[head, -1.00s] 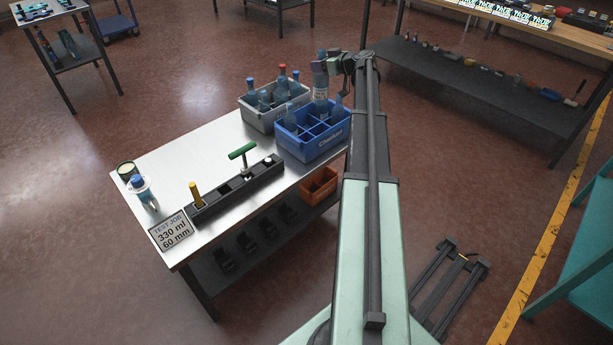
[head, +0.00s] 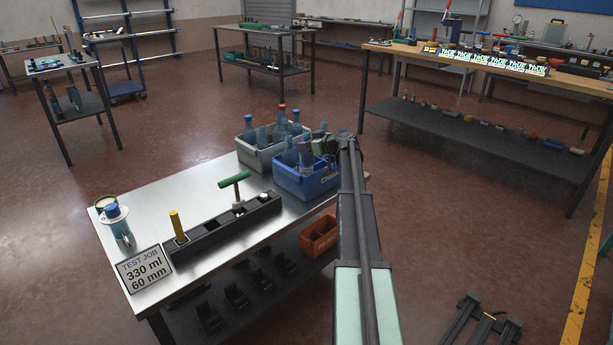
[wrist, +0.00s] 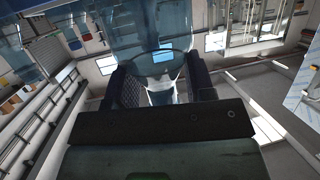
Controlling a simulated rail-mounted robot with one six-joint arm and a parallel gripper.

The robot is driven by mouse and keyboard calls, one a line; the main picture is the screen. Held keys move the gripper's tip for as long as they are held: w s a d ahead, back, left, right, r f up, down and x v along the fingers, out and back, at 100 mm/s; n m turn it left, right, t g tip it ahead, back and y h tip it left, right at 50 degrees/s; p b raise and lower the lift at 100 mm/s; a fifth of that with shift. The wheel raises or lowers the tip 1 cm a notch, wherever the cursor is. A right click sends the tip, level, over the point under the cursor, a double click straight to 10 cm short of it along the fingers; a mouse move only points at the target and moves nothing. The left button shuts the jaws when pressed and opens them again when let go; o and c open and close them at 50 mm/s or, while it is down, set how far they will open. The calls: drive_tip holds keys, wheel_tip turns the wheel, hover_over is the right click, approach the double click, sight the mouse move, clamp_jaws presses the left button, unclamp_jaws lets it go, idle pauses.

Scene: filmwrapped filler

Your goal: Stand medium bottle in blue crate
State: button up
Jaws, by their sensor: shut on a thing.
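The blue crate (head: 300,183) stands at the far right end of the steel table, with dividers inside. One translucent blue bottle (head: 290,152) stands in its left part. My gripper (head: 318,146) is at the crate's top, shut on a translucent blue bottle (head: 305,154) that looks roughly upright. Its lower part is hidden by the crate wall, so I cannot tell whether it touches the bottom. In the wrist view the held bottle (wrist: 150,35) fills the top middle, between the dark fingers.
A grey crate (head: 258,158) with several bottles stands close behind the blue crate. A black rack (head: 215,228) with a green T-handle (head: 235,179), a sign (head: 145,270) and a blue-capped bottle (head: 118,226) occupy the near table. An orange bin (head: 318,237) sits below.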

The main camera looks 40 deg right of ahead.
sight(307, 155)
drive_tip(key=shift+f, duration=0.25)
wheel_tip(307, 155, down, 5)
drive_tip(key=b, duration=0.4)
drive_tip(key=shift+r, duration=0.55)
drive_tip(key=shift+f, duration=0.1)
drive_tip(key=o, duration=1.2)
drive_tip(key=shift+c, duration=0.2)
